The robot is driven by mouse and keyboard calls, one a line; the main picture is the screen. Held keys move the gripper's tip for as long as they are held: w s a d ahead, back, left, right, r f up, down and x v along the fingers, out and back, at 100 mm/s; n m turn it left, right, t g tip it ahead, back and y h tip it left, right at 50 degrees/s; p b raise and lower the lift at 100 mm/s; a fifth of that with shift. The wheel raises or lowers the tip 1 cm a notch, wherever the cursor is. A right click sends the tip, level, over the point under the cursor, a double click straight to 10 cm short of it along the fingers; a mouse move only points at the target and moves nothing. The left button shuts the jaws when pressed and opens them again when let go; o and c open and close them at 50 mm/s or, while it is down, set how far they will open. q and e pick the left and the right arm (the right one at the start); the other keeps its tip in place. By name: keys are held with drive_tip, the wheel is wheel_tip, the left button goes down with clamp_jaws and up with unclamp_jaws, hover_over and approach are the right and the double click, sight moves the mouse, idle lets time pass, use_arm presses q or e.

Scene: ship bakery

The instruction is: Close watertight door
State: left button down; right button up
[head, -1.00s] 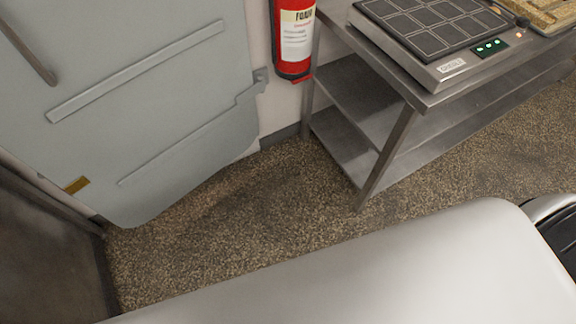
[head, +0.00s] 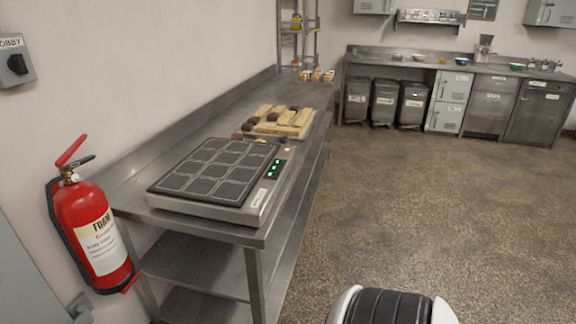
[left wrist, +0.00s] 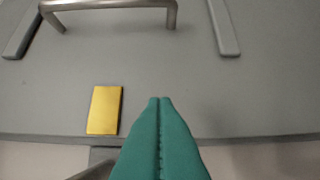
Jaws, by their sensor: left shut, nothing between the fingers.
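The grey watertight door (left wrist: 170,75) fills most of the left wrist view. It has a metal bar handle (left wrist: 110,4) at the top, a raised grey strip on each side and a yellow plate (left wrist: 104,110) near its lower edge. My left gripper (left wrist: 160,100) has teal fingers pressed together, with nothing between them. The fingertips appear in front of the door, right of the yellow plate; I cannot tell whether they touch it. In the head view only a slice of the door (head: 22,275) shows at the lower left. My right gripper is not in view.
A red fire extinguisher (head: 92,230) hangs on the wall beside the door. A steel bench (head: 215,115) with a black-topped appliance (head: 215,170) runs along the left wall. Bins (head: 383,103) and cabinets stand at the back. The speckled floor (head: 440,200) on the right is open.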

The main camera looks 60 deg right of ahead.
use_arm(q)
drive_tip(key=shift+f, duration=0.1)
idle(0.3)
drive_tip(key=b+v, duration=0.2)
drive_tip(key=v, duration=1)
drive_tip(key=shift+d, duration=0.1)
